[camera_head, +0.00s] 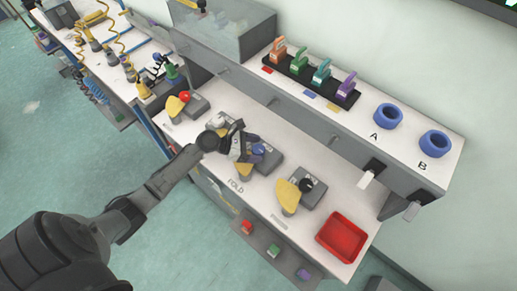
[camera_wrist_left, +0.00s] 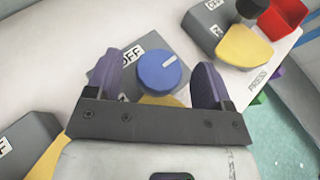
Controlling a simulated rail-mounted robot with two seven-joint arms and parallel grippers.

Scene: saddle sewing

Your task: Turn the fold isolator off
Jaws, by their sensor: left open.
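The fold isolator is a grey box (camera_head: 268,160) with a round blue knob (camera_head: 258,149), behind the word FOLD on the bench. In the left wrist view the blue knob (camera_wrist_left: 158,72) has a white pointer line slanting to the upper right. The OFF label (camera_wrist_left: 130,57) is left of the knob, and the line does not point at it. My left gripper (camera_head: 246,147) is open, with its fingers (camera_wrist_left: 165,68) on either side of the knob. I cannot tell whether they touch it. A yellow plate shows under the knob's front. My right gripper is not in view.
Similar grey boxes stand along the bench, with a red knob (camera_head: 185,96), a pale knob (camera_head: 217,122) and a black knob (camera_head: 306,185). A red tray (camera_head: 342,237) is at the right end. A shelf above holds coloured tools and blue rings (camera_head: 388,116).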

